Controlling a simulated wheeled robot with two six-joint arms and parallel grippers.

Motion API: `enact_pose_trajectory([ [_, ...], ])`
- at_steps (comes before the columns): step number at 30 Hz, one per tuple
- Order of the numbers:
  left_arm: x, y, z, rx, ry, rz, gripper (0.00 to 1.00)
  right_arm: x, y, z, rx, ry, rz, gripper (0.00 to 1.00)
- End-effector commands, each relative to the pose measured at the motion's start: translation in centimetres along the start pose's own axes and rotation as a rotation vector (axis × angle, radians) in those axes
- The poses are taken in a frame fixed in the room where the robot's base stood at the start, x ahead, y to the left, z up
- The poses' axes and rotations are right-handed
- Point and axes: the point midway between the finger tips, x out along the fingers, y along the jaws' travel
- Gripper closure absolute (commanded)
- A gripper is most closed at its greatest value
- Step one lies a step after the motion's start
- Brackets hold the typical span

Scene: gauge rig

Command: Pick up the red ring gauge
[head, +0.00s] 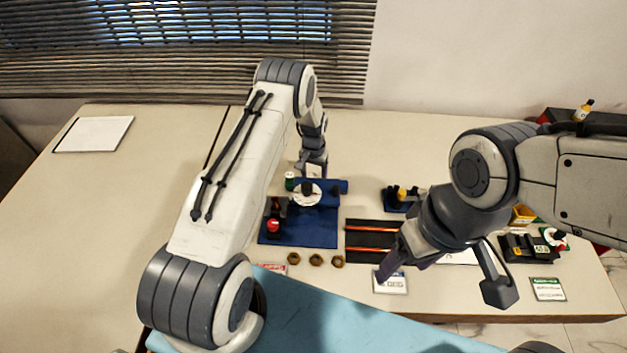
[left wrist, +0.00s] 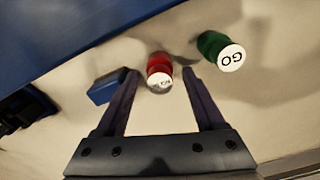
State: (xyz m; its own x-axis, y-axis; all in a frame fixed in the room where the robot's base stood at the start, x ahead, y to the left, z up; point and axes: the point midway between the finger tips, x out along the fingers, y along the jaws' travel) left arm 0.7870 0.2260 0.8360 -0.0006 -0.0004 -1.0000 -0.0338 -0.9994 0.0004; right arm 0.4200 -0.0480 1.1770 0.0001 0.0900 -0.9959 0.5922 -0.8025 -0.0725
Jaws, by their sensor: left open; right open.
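The red ring gauge (left wrist: 159,69) shows in the left wrist view as a short red cylinder with a white lettered end. My left gripper (left wrist: 161,76) is open, with one finger on each side of it; whether they touch it I cannot tell. A green gauge marked GO (left wrist: 220,51) stands to its right, outside the fingers. In the head view my left gripper (head: 313,172) is small, behind the blue base, and hides the red gauge there. The green gauge (head: 290,181) shows just left of it. My right gripper (head: 442,282) is open and empty over the table's front.
A blue base (head: 320,236) carries a white disc (head: 306,193) and a black fixture with a red knob (head: 273,225). The table's left side is mostly clear.

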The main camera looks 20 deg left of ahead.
Motion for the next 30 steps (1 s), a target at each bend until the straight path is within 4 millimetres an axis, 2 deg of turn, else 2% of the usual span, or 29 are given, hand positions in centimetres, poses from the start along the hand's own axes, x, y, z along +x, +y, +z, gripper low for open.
enact_pose_trajectory([
  [8,0.4,0.0,0.0,0.000,0.001,0.000,0.29,-0.1,0.0,0.0,0.000,-0.001,0.000,0.27],
  [11,0.4,0.0,0.0,0.000,0.001,0.000,0.64,-0.1,0.0,0.0,0.000,-0.001,0.000,0.27],
  [12,0.4,0.0,0.0,0.000,0.001,0.000,0.79,-0.1,0.0,0.0,0.000,-0.001,0.000,0.27],
  [14,0.4,0.0,0.0,0.000,0.001,0.000,1.00,-0.1,0.0,0.0,0.000,-0.001,0.000,0.27],
  [25,0.1,0.0,-0.1,0.000,0.002,0.000,1.00,0.1,0.0,0.0,0.000,0.000,0.000,0.27],
  [30,-1.4,0.0,-0.2,0.000,0.005,0.000,1.00,0.7,0.1,0.1,0.000,0.000,0.000,0.27],
])
